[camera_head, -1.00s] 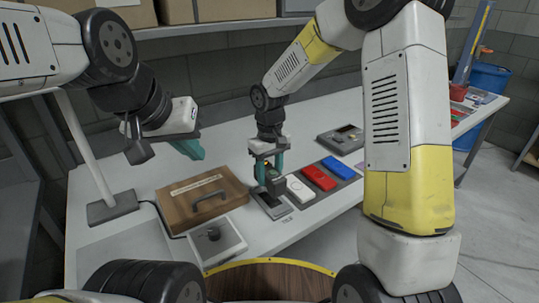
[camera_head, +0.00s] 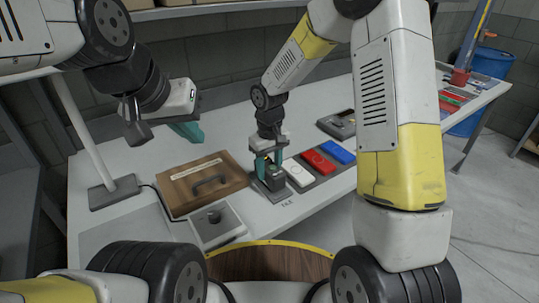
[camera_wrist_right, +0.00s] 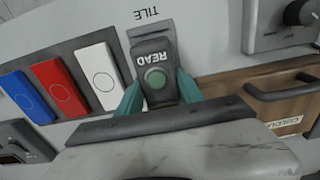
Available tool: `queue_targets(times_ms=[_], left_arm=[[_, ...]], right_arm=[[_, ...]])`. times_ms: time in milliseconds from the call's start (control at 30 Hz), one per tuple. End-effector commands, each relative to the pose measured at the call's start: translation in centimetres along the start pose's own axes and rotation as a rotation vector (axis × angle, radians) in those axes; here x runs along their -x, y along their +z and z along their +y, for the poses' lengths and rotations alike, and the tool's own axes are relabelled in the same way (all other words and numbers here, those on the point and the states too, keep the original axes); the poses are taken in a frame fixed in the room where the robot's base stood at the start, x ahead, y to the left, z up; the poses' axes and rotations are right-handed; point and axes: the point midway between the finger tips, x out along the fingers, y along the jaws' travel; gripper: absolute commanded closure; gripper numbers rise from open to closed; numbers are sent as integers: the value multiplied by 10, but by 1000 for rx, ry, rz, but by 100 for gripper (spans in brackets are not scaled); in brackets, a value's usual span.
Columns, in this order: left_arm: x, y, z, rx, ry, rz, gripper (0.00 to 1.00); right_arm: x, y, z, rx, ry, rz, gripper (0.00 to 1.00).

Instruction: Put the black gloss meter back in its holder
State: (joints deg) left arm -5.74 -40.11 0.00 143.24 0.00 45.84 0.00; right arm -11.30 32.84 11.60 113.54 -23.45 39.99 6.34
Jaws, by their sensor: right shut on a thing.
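The black gloss meter (camera_wrist_right: 155,75) has a green button marked READ. My right gripper (camera_head: 268,172) is shut on it, with a teal finger on each side in the right wrist view. The meter (camera_head: 273,181) is upright at a dark grey plate (camera_head: 285,196) marked TILE near the table's front edge. Whether it touches the plate, I cannot tell. My left gripper (camera_head: 165,132) is empty above the left of the table; it looks open, with one fingertip mostly hidden. I cannot pick out an empty holder with certainty.
White (camera_head: 298,173), red (camera_head: 318,162) and blue (camera_head: 338,151) tiles lie in a row right of the meter. A wooden case (camera_head: 180,190) with a handle and a grey box with a knob (camera_head: 216,222) are to its left. A dark tray (camera_head: 342,122) lies behind the tiles.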

Motion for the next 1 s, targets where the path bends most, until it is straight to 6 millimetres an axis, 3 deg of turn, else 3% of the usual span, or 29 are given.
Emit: queue_targets(times_ms=[700,733,833,1000], left_arm=[[0,0,0,0,0,0,100],[0,0,0,0,0,0,100],[0,0,0,0,0,0,100],[0,0,0,0,0,0,100]], right_arm=[[-12,0,0,0,0,0,100],[-11,0,0,0,0,0,51],[-11,0,0,0,0,1,31],[-11,0,0,0,0,0,31]])
